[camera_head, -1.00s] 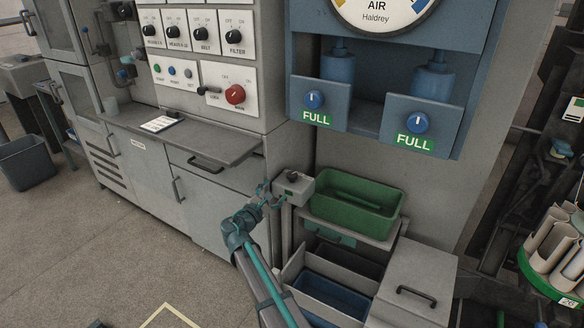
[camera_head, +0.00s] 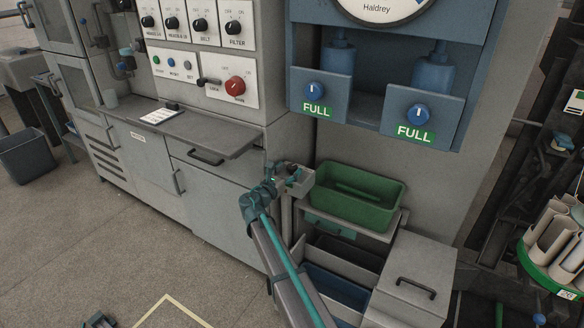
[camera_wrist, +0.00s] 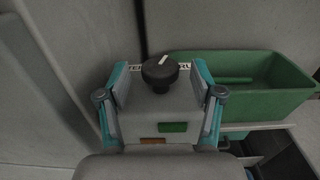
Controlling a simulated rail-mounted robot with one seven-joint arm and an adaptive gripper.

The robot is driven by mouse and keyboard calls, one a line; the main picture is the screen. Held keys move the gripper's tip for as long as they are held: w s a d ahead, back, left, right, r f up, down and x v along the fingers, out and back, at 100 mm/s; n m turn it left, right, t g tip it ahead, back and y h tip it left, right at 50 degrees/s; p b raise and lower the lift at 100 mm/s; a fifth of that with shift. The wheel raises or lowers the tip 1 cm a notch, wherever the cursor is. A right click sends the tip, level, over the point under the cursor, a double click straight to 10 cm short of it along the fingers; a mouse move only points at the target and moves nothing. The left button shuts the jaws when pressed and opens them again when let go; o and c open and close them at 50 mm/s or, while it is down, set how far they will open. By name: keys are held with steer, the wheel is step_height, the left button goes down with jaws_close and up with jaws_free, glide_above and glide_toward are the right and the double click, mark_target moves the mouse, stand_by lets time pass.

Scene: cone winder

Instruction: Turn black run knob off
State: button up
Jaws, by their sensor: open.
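The black run knob (camera_wrist: 160,72) sits on top of a small grey box (camera_wrist: 158,112) in the wrist view. Its white pointer line is tilted up and to the right. Lettering behind the knob is partly hidden, with "RU" readable at the right. My gripper (camera_wrist: 160,84) is open, with one finger on each side of the knob and a visible gap to each. In the head view my gripper (camera_head: 285,174) is at the grey box (camera_head: 302,184), and largely hides the knob there.
A green bin (camera_head: 358,197) stands right beside the box and also shows in the wrist view (camera_wrist: 245,90). A cabinet with a protruding grey shelf (camera_head: 195,135) is to the left. Blue and grey trays (camera_head: 340,290) lie below. Other black knobs (camera_head: 233,27) are on the wall panel.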

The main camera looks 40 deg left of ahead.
steer(key=shift+w+a, duration=0.2)
steer(key=shift+w, duration=1.15)
steer(key=c, duration=1.1)
steer(key=shift+d+n+g+y+b, duration=0.2)
steer(key=shift+n+g+y+b, duration=0.15)
steer(key=shift+n+y, duration=0.9)
steer(key=shift+f+n+g+y+b, duration=0.1)
steer(key=shift+n+g+y+b, duration=0.4)
steer(key=shift+y, duration=0.75)
steer(key=shift+a+n+g+y, duration=0.2)
steer(key=shift+n+g+y, duration=0.25)
steer(key=shift+y, duration=0.25)
